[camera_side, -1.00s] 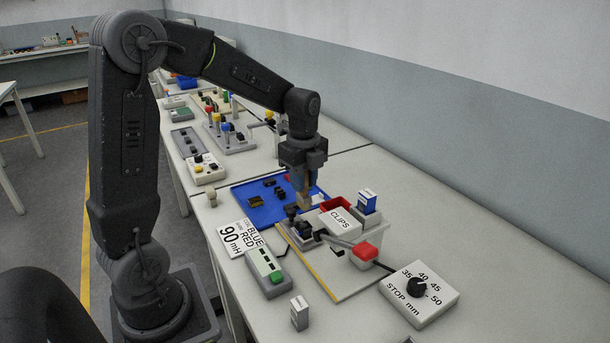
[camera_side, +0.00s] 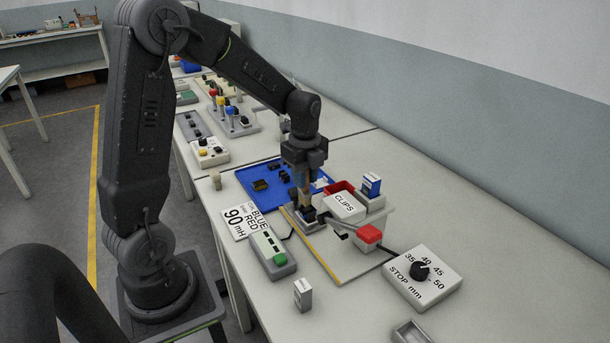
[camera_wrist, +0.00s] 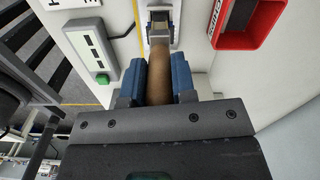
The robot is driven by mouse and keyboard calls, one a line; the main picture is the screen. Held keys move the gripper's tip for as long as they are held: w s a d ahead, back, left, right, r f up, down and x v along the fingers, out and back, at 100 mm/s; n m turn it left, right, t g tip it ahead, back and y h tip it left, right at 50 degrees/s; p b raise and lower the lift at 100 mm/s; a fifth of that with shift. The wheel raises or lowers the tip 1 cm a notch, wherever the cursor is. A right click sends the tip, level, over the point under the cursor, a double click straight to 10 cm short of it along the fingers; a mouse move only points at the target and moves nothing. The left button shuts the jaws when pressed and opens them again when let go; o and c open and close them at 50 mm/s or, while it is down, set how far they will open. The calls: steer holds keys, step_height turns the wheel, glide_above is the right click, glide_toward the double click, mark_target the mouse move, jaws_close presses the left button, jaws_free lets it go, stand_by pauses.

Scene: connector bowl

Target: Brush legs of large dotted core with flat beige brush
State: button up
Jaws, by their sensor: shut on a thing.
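My gripper (camera_wrist: 160,85) is shut on a brush with a brown handle (camera_wrist: 160,70). In the side view my gripper (camera_side: 304,190) points down, low over a small clamp fixture (camera_side: 322,216) on the pale board. In the wrist view the brush reaches up to the fixture's grey holder (camera_wrist: 177,22), where a small dark piece sits, perhaps the core. Its dots and legs are too small to make out. The bristles are mostly hidden, and I cannot tell whether they touch the piece.
A blue tray (camera_side: 250,203) with several dark parts lies behind the fixture. The CLIPS box (camera_side: 344,207) with a red bin and a red-ended lever (camera_side: 369,233) stand close on the right. A meter box (camera_side: 272,254) and a STOP dial (camera_side: 421,277) flank the board.

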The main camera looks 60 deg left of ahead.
steer(key=shift+f, duration=0.7)
stand_by(0.6)
steer(key=shift+d, duration=0.2)
steer(key=shift+d+r, duration=0.15)
steer(key=shift+d, duration=0.85)
steer(key=shift+a, duration=0.2)
steer(key=shift+a, duration=1)
steer(key=shift+d, duration=0.1)
